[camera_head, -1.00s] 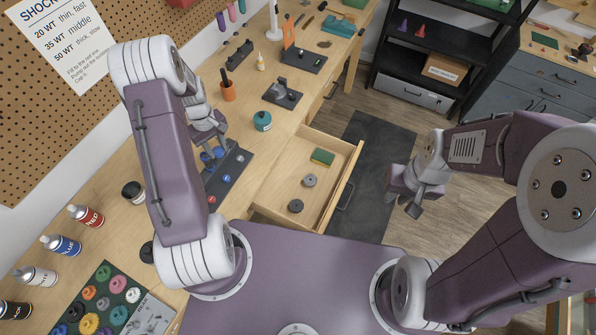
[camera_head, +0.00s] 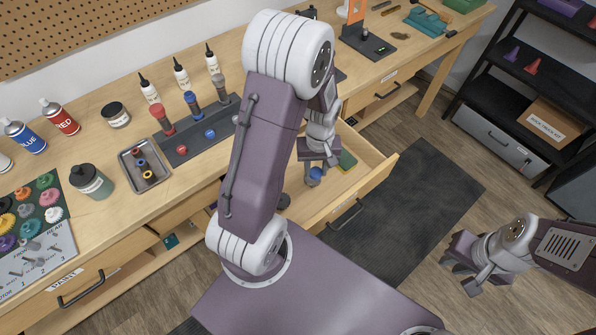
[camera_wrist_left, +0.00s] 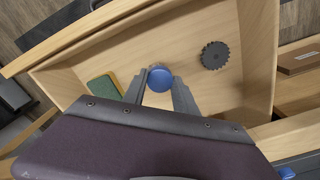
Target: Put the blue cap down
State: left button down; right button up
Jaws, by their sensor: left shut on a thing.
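The blue cap (camera_head: 315,176) is held between the fingers of my left gripper (camera_head: 316,166), above the open wooden drawer (camera_head: 372,181). In the left wrist view the blue cap (camera_wrist_left: 160,78) sits between the two fingertips (camera_wrist_left: 160,88), with the drawer floor (camera_wrist_left: 185,62) below it. I cannot tell how high it is above the floor. My right gripper (camera_head: 466,272) is empty over the floor at the right, far from the drawer. The gap between its fingers is unclear.
The drawer walls rise around the gripper.

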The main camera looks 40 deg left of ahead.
pick_arm(q)
send_over(296, 167)
notch_tip(296, 167, down, 7)
jog(key=shift+r, duration=0.1)
notch_tip(296, 167, down, 4)
jog(key=shift+r, duration=0.2)
jog(key=shift+w+f, duration=0.1)
jog(key=shift+f, duration=0.2)
jog(key=shift+f, duration=0.15)
jog(key=c, duration=1)
grip_release()
